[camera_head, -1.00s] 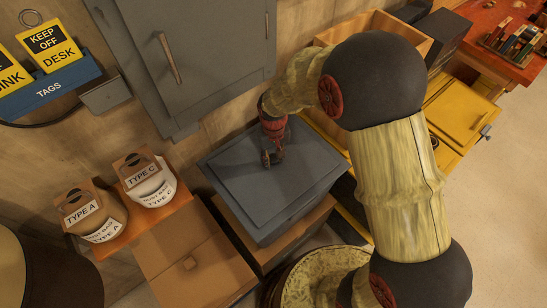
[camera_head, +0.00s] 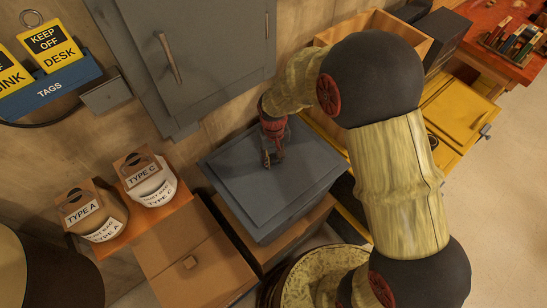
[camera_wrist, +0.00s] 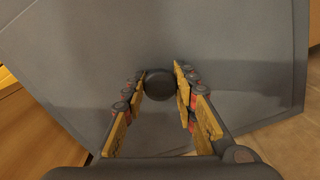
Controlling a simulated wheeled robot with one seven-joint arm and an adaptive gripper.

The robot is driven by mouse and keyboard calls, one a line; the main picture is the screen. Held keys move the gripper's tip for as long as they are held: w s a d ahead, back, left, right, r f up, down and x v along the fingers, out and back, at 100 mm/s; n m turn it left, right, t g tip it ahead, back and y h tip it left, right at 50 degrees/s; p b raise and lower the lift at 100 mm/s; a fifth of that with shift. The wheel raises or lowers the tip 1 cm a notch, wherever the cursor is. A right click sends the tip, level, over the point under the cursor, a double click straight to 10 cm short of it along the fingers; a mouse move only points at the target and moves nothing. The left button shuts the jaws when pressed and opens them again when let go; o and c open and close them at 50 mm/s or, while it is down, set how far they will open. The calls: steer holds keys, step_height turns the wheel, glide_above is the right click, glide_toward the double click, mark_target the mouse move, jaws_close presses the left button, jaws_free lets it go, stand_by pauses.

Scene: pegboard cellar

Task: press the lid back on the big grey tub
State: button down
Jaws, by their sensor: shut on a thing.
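The big grey tub (camera_head: 286,224) stands against the wall at the middle of the head view. Its flat grey lid (camera_head: 300,177) lies over the top; I cannot tell whether the lid is fully seated along every edge. My gripper (camera_head: 271,160) reaches down over the lid's middle from above. In the wrist view my gripper (camera_wrist: 160,82) is shut on the dark round lid knob (camera_wrist: 160,85), with a finger on each side of it. The lid (camera_wrist: 235,60) fills most of that view. My arm and fingers hide the knob in the head view.
A cardboard box (camera_head: 195,262) sits close to the tub's left, with two labelled pots (camera_head: 150,182) beyond. A grey cabinet (camera_head: 200,55) hangs behind. A yellow cabinet (camera_head: 458,108) is on the right. Open floor (camera_head: 500,220) lies at far right.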

steer(key=c, duration=1.3)
jaws_free()
steer(key=shift+c, duration=0.2)
steer(key=shift+o, duration=0.4)
steer(key=o, duration=0.4)
steer(key=shift+r, duration=0.15)
steer(key=shift+r+p, duration=2.5)
steer(key=shift+r, duration=0.9)
steer(key=shift+c, duration=0.3)
jaws_close()
